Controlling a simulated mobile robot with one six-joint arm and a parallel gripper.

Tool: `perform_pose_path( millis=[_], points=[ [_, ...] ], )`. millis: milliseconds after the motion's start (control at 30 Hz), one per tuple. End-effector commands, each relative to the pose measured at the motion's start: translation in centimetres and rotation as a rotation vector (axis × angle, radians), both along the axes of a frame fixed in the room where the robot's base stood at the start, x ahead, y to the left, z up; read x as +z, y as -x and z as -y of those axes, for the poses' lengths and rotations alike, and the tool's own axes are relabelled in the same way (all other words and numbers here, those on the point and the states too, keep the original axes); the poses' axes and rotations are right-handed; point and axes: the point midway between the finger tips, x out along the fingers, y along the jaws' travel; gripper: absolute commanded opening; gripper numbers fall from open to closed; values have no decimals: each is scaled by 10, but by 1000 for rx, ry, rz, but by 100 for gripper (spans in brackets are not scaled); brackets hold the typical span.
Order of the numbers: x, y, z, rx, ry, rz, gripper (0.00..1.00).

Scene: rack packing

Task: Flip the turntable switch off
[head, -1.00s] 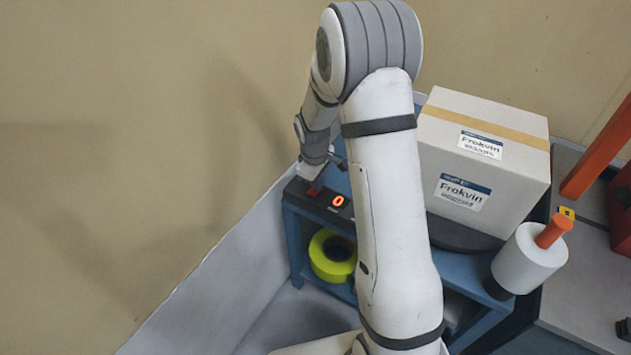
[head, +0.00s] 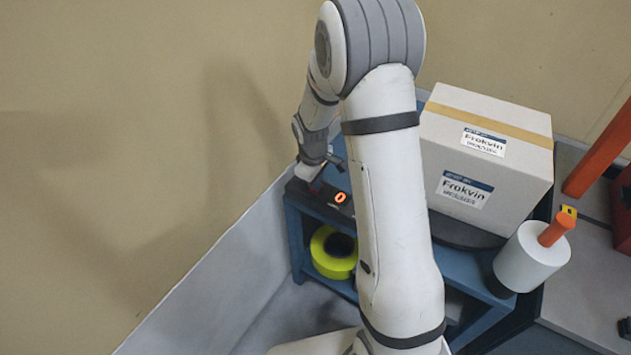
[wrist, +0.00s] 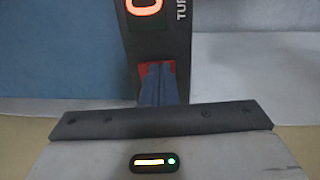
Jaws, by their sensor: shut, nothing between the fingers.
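The dark switch box (head: 321,201) sits on the left corner of the blue bench and shows a lit orange 0 on its display (head: 340,197). In the wrist view the red switch (wrist: 144,70) lies below the display (wrist: 145,6), largely covered by my fingers. My gripper (wrist: 160,72) is shut and empty, its fingertips over the switch. Whether they touch it, and which way the rocker is tipped, I cannot tell. In the head view my gripper (head: 312,184) is at the box's left end. The turntable (head: 462,235) is a dark disc under the carton, partly hidden.
A Frokvin carton (head: 484,160) stands on the turntable. A white roll with an orange handle (head: 531,258) is at the bench's right corner. A yellow-green tape roll (head: 333,252) lies on the lower shelf. The wall is close on the left.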

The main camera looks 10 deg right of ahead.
Motion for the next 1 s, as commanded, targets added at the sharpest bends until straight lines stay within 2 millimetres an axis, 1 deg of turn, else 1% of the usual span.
perform_pose_path(
  millis=[167,300,333,500,600,700,800,1000],
  points=[
    [23,1,-1,0,0,1,0],
    [51,2,-4,-1,0,0,0],
    [55,2,-4,-1,0,4,0],
    [94,6,-8,0,0,4,0],
    [112,8,-9,-1,0,4,0],
    [126,9,-11,-1,-1,4,0],
    [134,10,-11,-1,0,1,0],
    [139,11,-12,-1,0,0,0]
  ],
)
